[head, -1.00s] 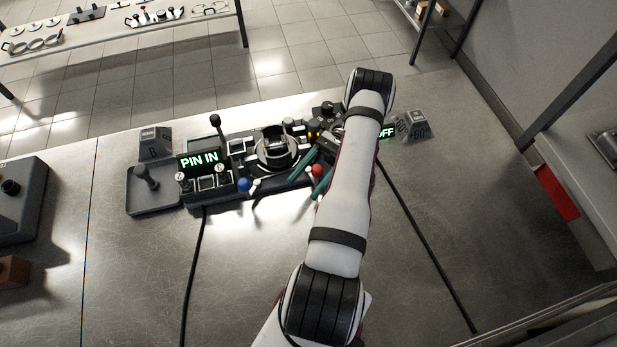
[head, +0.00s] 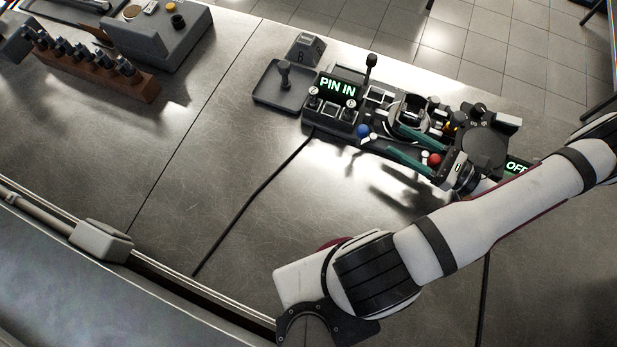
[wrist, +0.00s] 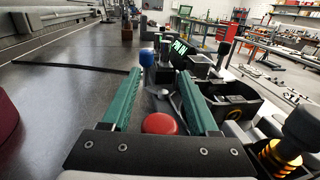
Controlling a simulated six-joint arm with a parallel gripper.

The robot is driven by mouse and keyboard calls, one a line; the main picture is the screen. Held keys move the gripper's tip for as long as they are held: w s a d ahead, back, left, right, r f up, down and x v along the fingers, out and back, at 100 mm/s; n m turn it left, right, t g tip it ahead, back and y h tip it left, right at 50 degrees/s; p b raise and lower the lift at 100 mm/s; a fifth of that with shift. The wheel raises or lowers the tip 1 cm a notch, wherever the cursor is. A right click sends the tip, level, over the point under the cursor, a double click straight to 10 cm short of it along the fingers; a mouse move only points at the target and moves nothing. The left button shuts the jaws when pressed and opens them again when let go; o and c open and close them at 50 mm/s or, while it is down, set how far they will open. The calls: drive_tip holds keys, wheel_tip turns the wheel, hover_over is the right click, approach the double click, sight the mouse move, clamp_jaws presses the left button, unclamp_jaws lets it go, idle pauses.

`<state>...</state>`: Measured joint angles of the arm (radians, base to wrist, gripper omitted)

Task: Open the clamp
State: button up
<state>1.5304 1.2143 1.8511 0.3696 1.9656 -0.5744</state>
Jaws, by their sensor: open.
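The clamp is not clearly identifiable on the black fixture (head: 380,97). The fixture has a round ring-like holder (head: 409,110), a blue ball knob (head: 363,131) and a red ball knob (head: 434,159). My gripper (head: 394,139) has two green fingers and is open above the fixture's front side. In the wrist view, the red knob (wrist: 160,123) shows between the finger bases and the blue knob (wrist: 147,57) lies beyond the fingertips. I cannot tell whether the fingers touch anything. A dark wrist part hides the fixture's right end in the head view.
A lit display (head: 338,89) reads "PIN IN"; another (head: 517,166) shows "OFF", partly hidden. A tall black lever (head: 371,62) stands behind the fixture. A tray (head: 266,91) with a dark upright piece lies left. A black cable (head: 252,205) crosses the otherwise clear bench front.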

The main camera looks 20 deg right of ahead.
drive_tip(key=v, duration=1.5)
drive_tip(key=shift+s+d+r, duration=0.1)
drive_tip(key=shift+s+d, duration=0.1)
drive_tip(key=shift+s, duration=0.15)
drive_tip(key=w+a+r+n+g+y, duration=0.1)
drive_tip(key=w+a+r+n+g, duration=0.1)
drive_tip(key=w, duration=0.1)
drive_tip(key=w+a+r+n+g+y, duration=0.1)
drive_tip(key=w+r+n+g, duration=0.1)
drive_tip(key=g, duration=0.1)
drive_tip(key=w+a+r+n+g, duration=0.1)
drive_tip(key=w+a+r+g, duration=0.1)
drive_tip(key=w+r, duration=0.1)
drive_tip(key=shift+w+a+r+n+g+y, duration=0.1)
drive_tip(key=shift+w+a+n+g+y, duration=0.2)
drive_tip(key=shift+a+n+y, duration=0.1)
drive_tip(key=w+a+r+n+g+h, duration=0.25)
drive_tip(key=a+r+n+g, duration=0.3)
drive_tip(key=a, duration=0.45)
drive_tip(key=w+a+r+n+g+h, duration=0.1)
drive_tip(key=a+r+n+g+h, duration=0.4)
drive_tip(key=a, duration=0.5)
drive_tip(key=s+a+f+n+t+h, duration=0.2)
drive_tip(key=s+a+n+t+h, duration=0.1)
drive_tip(key=s+a+n, duration=0.3)
drive_tip(key=shift+a+n, duration=0.65)
drive_tip(key=shift+a, duration=0.3)
drive_tip(key=shift+h, duration=0.25)
